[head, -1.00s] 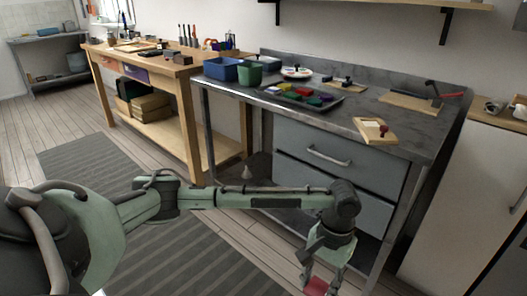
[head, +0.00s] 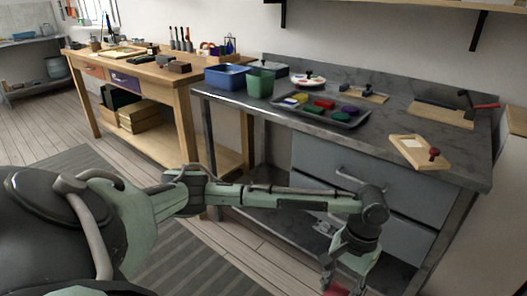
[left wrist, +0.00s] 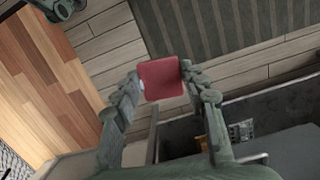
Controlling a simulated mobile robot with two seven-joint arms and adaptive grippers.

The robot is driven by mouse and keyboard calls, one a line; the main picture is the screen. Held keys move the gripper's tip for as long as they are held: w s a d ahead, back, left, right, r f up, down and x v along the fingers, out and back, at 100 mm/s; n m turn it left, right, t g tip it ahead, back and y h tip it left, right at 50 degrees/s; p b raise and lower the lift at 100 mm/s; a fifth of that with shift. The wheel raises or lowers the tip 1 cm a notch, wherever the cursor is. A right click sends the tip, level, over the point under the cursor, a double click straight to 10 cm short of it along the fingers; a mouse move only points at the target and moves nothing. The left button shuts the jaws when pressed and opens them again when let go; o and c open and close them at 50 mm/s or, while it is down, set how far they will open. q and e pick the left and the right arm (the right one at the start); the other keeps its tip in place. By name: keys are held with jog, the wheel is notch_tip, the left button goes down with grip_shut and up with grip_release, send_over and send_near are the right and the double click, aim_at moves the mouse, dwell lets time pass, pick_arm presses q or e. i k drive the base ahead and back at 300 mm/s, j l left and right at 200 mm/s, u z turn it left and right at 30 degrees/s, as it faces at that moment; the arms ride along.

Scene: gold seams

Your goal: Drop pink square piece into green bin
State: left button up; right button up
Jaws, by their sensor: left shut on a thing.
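The pink square piece (left wrist: 162,79) is held between the two fingers of my left gripper (left wrist: 160,88) in the left wrist view. In the head view my left gripper (head: 346,281) hangs in front of the grey workbench's drawers, below the bench top. Only part of the piece (head: 338,290) shows there, at the bottom edge. The green bin (head: 260,83) stands on the left part of the grey workbench (head: 384,133), beside the blue bin (head: 226,77). The green bin's inside is mostly hidden. My right gripper is not in view.
A dark tray (head: 346,124) with several coloured pieces lies right of the green bin. A board with a red knob (head: 434,154) lies near the bench's front edge. A wooden workbench (head: 144,68) stands at the left. A shelf hangs above.

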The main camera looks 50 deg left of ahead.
aim_at(261, 85)
jog(key=j+z, duration=0.1)
jog(key=j, duration=1.85)
jog(key=k+j+z, duration=0.15)
jog(key=j, duration=0.8)
